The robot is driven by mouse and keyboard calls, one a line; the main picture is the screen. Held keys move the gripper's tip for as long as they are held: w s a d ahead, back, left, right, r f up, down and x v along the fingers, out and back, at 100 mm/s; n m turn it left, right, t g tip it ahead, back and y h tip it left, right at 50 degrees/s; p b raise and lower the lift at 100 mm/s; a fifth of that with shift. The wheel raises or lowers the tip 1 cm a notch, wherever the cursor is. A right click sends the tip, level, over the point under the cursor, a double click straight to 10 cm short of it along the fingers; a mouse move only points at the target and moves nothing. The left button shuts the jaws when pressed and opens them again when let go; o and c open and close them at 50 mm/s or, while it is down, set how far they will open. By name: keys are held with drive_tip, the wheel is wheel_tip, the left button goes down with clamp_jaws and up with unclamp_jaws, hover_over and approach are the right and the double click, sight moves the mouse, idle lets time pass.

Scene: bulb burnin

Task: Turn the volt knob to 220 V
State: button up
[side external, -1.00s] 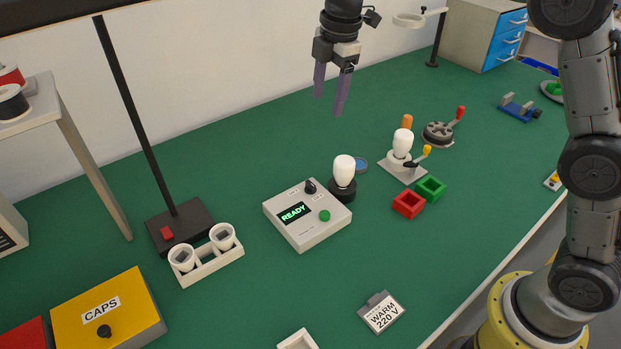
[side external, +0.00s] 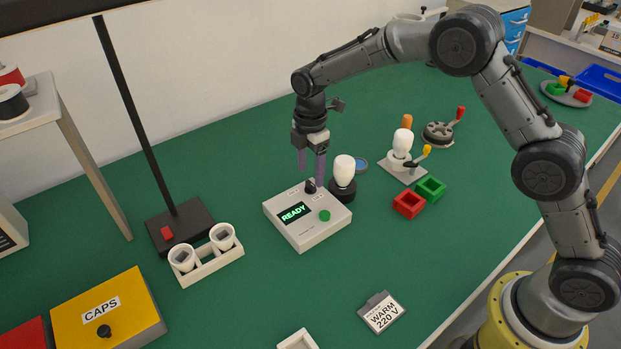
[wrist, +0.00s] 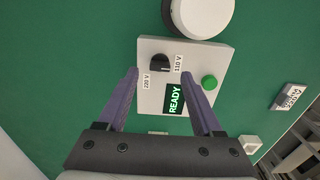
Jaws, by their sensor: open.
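The black volt knob (side external: 310,186) sits on top of a light grey control box (side external: 316,232) with a lit READY display (side external: 293,213) and a green button (side external: 324,215). In the wrist view the knob (wrist: 160,63) lies between labels 220 V (wrist: 147,82) and 110 V (wrist: 178,62). Its exact pointing direction is hard to tell. My gripper (side external: 311,172) points down just above the knob, open and empty. In the wrist view its two purple fingers (wrist: 160,73) appear on either side of the knob; I cannot see them touching it.
A white bulb in a black socket (side external: 343,172) stands close to the right of the box. A card reading WARM 220 V (side external: 382,313) stands in front. Red (side external: 409,204) and green (side external: 430,188) trays lie to the right, and a cup rack (side external: 212,264) to the left.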

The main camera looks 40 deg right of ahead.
sight(311, 183)
drive_tip(key=shift+f, duration=1.7)
clamp_jaws()
